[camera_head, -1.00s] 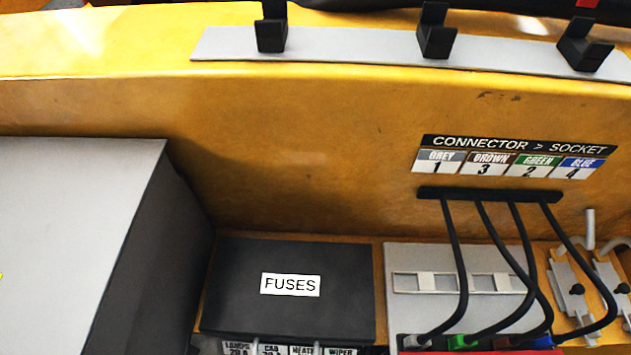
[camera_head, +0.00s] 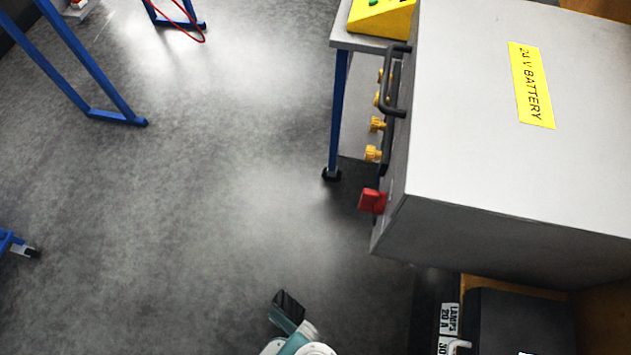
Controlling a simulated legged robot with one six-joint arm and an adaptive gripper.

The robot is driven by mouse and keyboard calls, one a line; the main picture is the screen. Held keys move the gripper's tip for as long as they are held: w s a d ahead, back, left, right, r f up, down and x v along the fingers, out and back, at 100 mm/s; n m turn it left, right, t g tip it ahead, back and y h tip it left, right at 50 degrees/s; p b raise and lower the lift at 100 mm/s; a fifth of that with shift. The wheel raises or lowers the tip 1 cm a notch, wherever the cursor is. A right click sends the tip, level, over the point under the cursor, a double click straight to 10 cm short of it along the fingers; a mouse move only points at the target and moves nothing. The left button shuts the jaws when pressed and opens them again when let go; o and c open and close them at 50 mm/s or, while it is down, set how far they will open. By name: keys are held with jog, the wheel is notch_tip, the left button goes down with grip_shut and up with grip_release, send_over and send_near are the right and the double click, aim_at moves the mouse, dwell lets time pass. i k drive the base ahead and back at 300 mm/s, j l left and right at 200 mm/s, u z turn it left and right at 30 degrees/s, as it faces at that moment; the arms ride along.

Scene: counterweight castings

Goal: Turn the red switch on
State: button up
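The red switch (camera_head: 372,201) is a small red knob on the left-facing side of the grey battery box (camera_head: 480,110), near its lower corner in the picture. I see it from above and to the side, so its exact setting cannot be told. My gripper (camera_head: 288,306) shows at the bottom of the view, teal with a black fingertip part. It is below and to the left of the switch, apart from it. Only part of the gripper shows, so I cannot tell whether it is open or shut.
A black handle (camera_head: 397,82) and several yellow knobs (camera_head: 375,124) sit on the box's same side, above the switch. A blue-legged table (camera_head: 338,120) with a yellow box (camera_head: 381,17) stands behind. The dark fuse box (camera_head: 520,318) is lower right. Open grey floor (camera_head: 200,190) lies left.

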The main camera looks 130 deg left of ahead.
aim_at(373, 201)
jog(key=u, duration=3.8)
jog(key=k+u, duration=0.1)
jog(key=u, duration=0.25)
jog(key=k+l+u, duration=0.1)
jog(key=u, duration=0.3)
jog(key=k+u, duration=0.1)
jog(key=u, duration=0.25)
